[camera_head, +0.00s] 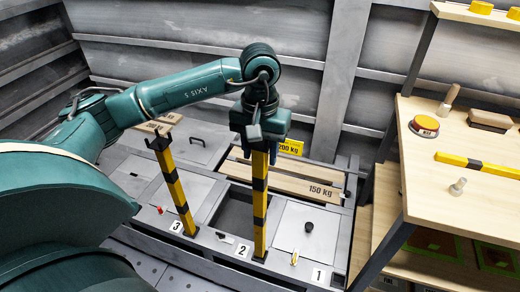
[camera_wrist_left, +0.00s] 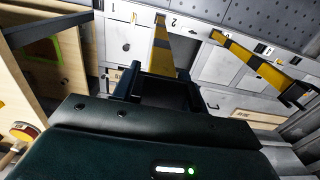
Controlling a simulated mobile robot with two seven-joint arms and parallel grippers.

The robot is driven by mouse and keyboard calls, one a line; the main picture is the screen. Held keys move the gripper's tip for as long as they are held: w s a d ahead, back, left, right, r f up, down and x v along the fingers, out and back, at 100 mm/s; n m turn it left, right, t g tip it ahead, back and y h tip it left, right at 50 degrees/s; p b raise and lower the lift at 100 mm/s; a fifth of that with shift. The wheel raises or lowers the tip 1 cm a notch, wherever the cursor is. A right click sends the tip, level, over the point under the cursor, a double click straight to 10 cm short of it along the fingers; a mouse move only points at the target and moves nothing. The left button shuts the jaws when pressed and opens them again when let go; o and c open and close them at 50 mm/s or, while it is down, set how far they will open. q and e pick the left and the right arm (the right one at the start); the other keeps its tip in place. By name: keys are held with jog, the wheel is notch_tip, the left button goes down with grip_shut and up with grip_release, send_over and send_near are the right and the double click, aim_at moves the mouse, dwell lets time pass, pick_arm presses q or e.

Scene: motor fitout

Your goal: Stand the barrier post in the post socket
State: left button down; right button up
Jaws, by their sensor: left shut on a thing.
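My left gripper (camera_head: 261,143) is shut on the top of a yellow and black barrier post (camera_head: 260,205) and holds it about upright. The post's lower end is at the front rail, just right of the number 2 plate (camera_head: 242,251). I cannot make out the socket there, nor whether the post's foot is inside it or only above it. In the left wrist view the held post (camera_wrist_left: 162,45) runs away from the gripper (camera_wrist_left: 165,88) towards the number 2 plate. My right gripper is not in view.
A second striped post (camera_head: 174,190) with a dark bracket stands slightly tilted near the number 3 plate (camera_head: 176,227). Planks marked 150 kg (camera_head: 290,183) lie behind. A wooden shelf (camera_head: 440,205) at the right carries a striped bar (camera_head: 480,166) and a red button (camera_head: 425,125).

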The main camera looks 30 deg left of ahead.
aim_at(260, 178)
pick_arm(q)
jog(key=shift+f, duration=0.15)
jog(key=shift+f+b, duration=1.95)
jog(key=shift+b, duration=0.1)
jog(key=shift+f+b, duration=0.25)
jog(key=shift+b, duration=0.05)
jog(key=shift+f+b, duration=1.15)
jog(key=shift+f, duration=0.15)
jog(key=shift+b, duration=0.35)
jog(key=shift+f+b, duration=0.6)
jog(key=shift+b, duration=0.15)
dwell(1.2)
jog(key=c, duration=0.7)
grip_release()
jog(key=shift+f, duration=0.1)
